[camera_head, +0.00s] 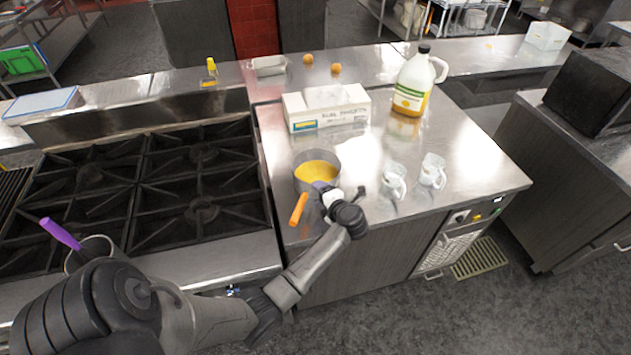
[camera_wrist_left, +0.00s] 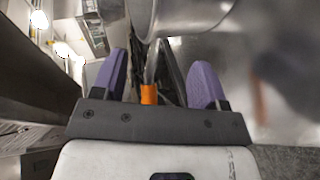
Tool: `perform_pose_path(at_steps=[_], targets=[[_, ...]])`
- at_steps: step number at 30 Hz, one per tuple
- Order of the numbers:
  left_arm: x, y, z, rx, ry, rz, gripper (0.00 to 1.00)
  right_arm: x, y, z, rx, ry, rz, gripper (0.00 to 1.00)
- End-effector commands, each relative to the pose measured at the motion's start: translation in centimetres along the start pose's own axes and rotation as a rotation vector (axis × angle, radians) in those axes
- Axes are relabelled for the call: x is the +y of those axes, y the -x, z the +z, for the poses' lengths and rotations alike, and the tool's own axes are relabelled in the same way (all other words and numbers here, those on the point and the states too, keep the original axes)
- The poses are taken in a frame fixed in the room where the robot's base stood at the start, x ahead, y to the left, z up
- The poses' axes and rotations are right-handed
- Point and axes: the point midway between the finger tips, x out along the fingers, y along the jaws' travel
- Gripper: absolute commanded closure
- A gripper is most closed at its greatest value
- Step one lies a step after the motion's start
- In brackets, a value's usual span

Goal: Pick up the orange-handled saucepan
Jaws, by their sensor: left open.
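The orange-handled saucepan (camera_head: 303,168) stands on the steel counter, just right of the stove, with yellow contents. Its orange handle (camera_head: 298,210) points toward the counter's front edge. My left gripper (camera_head: 322,187) is at the pan's near side, close to the base of the handle. In the left wrist view the purple fingers of my left gripper (camera_wrist_left: 160,78) are spread apart. A piece of the orange handle (camera_wrist_left: 148,94) shows between them, and the pan's metal body (camera_wrist_left: 190,14) is beyond. I cannot tell whether a finger touches the handle. My right gripper is not in view.
Two clear glass mugs (camera_head: 393,182) (camera_head: 433,171) stand right of the pan. A white box (camera_head: 327,110) and a jug (camera_head: 411,84) stand behind. A purple-handled pan (camera_head: 61,233) is at the stove's front left, partly behind my left arm. The counter's front right is clear.

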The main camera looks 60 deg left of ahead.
Motion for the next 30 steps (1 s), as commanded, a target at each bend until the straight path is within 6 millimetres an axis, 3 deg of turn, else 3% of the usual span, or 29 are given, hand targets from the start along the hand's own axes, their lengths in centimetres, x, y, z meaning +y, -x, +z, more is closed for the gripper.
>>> perform_pose_path(at_steps=[7,18,30], targets=[[0.1,-3.1,-0.1,0.000,-0.001,0.003,0.33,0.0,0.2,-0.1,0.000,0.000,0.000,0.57],[0.0,-3.8,-0.1,-0.001,0.000,0.001,0.33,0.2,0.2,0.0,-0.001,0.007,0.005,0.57],[0.0,-3.8,-0.1,-0.001,0.001,0.001,0.71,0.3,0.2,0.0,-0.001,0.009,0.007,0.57]])
